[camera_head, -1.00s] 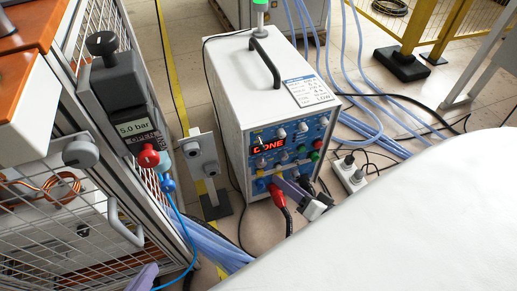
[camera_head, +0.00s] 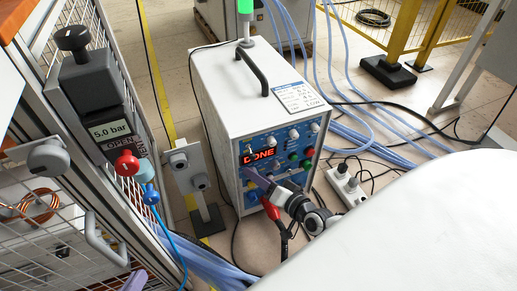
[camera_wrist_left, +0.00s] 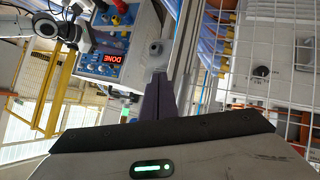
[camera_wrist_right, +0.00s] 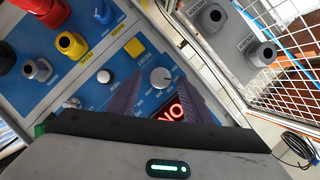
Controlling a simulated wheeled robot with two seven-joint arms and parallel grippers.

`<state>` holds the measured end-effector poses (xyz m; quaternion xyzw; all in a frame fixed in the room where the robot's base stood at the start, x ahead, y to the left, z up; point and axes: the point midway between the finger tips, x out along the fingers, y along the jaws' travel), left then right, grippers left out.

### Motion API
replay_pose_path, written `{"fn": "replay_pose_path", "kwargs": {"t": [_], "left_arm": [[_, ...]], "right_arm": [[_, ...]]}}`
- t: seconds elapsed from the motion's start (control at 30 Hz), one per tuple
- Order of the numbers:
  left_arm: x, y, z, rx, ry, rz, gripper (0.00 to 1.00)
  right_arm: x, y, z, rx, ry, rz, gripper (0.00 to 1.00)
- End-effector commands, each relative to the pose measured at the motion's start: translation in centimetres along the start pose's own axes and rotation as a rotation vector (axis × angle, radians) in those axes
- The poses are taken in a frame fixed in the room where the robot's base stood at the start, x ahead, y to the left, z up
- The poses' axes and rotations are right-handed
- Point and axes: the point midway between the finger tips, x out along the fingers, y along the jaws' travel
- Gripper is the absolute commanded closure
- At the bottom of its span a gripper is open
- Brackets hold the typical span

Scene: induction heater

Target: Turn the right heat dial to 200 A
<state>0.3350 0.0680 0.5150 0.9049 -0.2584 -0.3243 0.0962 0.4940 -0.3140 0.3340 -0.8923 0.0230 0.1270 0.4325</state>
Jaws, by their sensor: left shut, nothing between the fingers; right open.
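The white heater cabinet (camera_head: 225,95) stands in the middle of the head view, its blue front panel lit with a red DONE display (camera_head: 263,155). My right gripper (camera_head: 252,176) is at the panel's lower left, below the display. In the right wrist view its open purple fingers (camera_wrist_right: 158,90) flank a white dial with a printed scale (camera_wrist_right: 160,77); I cannot tell whether they touch it, nor read its setting. Which is the right heat dial is unclear. My left gripper (camera_head: 135,281) is shut and empty at the bottom left, away from the panel.
A pressure unit reading 5.0 bar (camera_head: 110,130) is mounted on the mesh cage (camera_head: 70,200) at left. Red cable plugs (camera_head: 271,208) stick out below the panel. A large white surface (camera_head: 420,230) fills the lower right.

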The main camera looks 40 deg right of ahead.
Motion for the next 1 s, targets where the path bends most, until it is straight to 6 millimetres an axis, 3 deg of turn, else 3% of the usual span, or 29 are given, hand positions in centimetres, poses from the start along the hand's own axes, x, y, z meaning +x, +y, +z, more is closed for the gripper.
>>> {"fn": "replay_pose_path", "kwargs": {"t": [0.07,0.3,0.63,0.7,1.0], "left_arm": [[0.0,0.0,0.0,0.0,0.0,0.0,1.0],[0.0,0.0,0.0,0.001,0.001,0.0,1.0],[-0.6,-0.1,-0.6,0.017,-0.019,-0.023,1.0],[-0.1,-1.1,0.9,0.02,-0.077,-0.051,1.0],[-0.6,-4.0,4.0,0.069,-0.258,-0.164,1.0]], "right_arm": [[0.0,0.0,0.0,0.0,0.0,0.0,0.56],[0.0,0.0,0.0,0.0,0.0,0.0,0.96],[-0.2,-0.4,-0.2,-0.046,0.0,0.021,0.96],[-0.2,-0.6,-0.3,-0.079,-0.001,0.035,0.96],[-0.2,-1.1,-0.3,-0.281,-0.001,0.122,0.96]]}}
